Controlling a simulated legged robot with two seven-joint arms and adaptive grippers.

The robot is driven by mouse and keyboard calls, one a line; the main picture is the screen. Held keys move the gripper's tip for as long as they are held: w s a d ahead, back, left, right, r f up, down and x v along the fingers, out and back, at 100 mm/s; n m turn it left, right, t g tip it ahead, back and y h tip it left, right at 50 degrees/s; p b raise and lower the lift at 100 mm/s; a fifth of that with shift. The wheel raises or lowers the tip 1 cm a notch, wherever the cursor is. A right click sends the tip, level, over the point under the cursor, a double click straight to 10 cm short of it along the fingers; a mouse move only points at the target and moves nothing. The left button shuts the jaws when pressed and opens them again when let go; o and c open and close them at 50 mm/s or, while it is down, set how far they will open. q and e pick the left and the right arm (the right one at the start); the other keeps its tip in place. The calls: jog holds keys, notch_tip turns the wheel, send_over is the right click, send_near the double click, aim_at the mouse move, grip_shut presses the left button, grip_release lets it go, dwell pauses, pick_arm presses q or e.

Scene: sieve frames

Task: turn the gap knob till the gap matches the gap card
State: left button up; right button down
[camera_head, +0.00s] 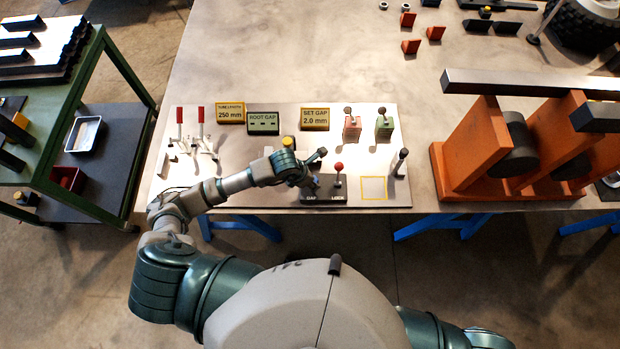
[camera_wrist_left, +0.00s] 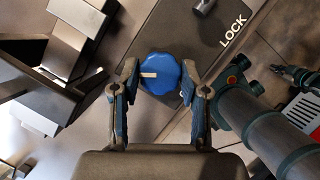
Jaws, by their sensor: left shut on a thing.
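The blue gap knob (camera_wrist_left: 160,74) sits on the dark control box (camera_head: 322,201), with its white pointer mark towards the left in the left wrist view. My left gripper (camera_wrist_left: 158,82) is shut on the knob, one finger on each side. In the head view, my left gripper (camera_head: 311,186) hides most of the knob. The yellow gap card (camera_head: 315,118) reads "SET GAP 2.0 mm". Left of it, the green root gap display (camera_head: 263,123) shows only dashes. My right gripper is out of view.
The red-tipped lock lever (camera_head: 338,168) stands just right of the knob. Red-handled clamps (camera_head: 180,116) and a tube length card (camera_head: 230,113) are at the board's left. A yellow-outlined square (camera_head: 373,188) is empty. A large orange stand (camera_head: 470,145) is at right.

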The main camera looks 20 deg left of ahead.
pick_arm(q)
jog(key=shift+w+r+n, duration=0.15)
jog(key=shift+n, duration=0.15)
dwell(0.4)
jog(key=o, duration=1.1)
jog(key=shift+o, duration=0.2)
jog(key=v, duration=1.1)
jog(key=shift+s+r, duration=0.2)
jog(key=shift+r, duration=0.1)
